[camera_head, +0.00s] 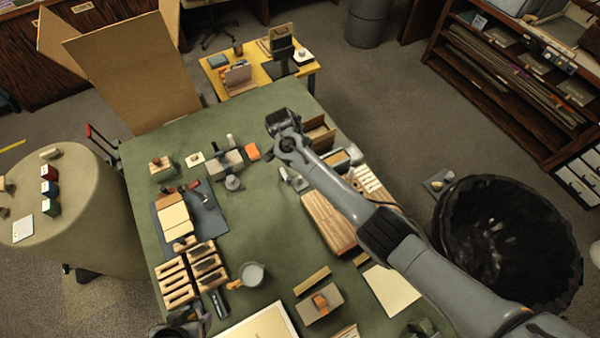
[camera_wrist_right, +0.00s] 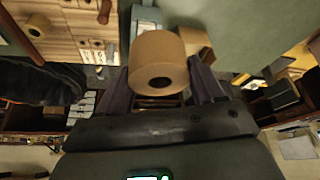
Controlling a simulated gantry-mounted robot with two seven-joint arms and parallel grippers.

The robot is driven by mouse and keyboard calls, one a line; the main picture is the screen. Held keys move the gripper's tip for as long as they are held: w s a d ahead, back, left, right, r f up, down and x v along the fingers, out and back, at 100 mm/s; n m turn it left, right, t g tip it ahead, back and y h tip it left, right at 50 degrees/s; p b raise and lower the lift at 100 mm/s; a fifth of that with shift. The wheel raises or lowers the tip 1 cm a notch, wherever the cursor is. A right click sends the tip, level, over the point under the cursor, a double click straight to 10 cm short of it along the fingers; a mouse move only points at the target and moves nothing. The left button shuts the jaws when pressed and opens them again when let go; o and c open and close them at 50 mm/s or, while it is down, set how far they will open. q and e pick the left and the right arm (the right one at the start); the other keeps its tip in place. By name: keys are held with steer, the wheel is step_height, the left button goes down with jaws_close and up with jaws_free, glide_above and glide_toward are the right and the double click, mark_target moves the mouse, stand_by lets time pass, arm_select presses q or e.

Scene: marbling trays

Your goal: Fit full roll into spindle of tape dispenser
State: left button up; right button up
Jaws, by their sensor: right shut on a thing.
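In the right wrist view, a wide brown tape roll (camera_wrist_right: 158,60) with a dark core hole sits between the two fingers of my right gripper (camera_wrist_right: 160,92), which is shut on it. In the head view my right gripper (camera_head: 284,124) is over the far right part of the green table; the roll cannot be made out there. A small grey piece with a pale part (camera_head: 293,180), right of the table's middle, may be the tape dispenser; I cannot tell for sure. A dark shape at the bottom left edge (camera_head: 182,322) may be my left gripper, mostly cut off.
An open cardboard box (camera_head: 322,132) stands beside my right gripper. A slatted wooden board (camera_head: 328,220) lies under my right forearm. Wooden racks (camera_head: 178,282), a grey cup (camera_head: 252,274) and small blocks fill the left side. The green table's middle (camera_head: 262,215) is clear.

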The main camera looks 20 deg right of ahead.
steer(key=shift+f+b, duration=0.6)
steer(key=shift+f, duration=0.4)
steer(key=shift+f+b, duration=0.8)
steer(key=shift+f, duration=0.3)
steer(key=shift+f+b, duration=0.4)
steer(key=shift+f, duration=0.2)
steer(key=shift+f+b, duration=0.7)
steer(key=shift+f, duration=0.25)
steer(key=shift+f+b, duration=0.6)
steer(key=shift+f, duration=0.25)
steer(key=shift+f+b, duration=0.7)
steer(key=shift+f, duration=0.2)
steer(key=shift+f+b, duration=0.65)
steer(key=shift+f, duration=0.2)
steer(key=shift+f+b, duration=0.75)
steer(key=shift+f, duration=0.15)
steer(key=shift+f+b, duration=0.65)
steer(key=shift+f, duration=0.2)
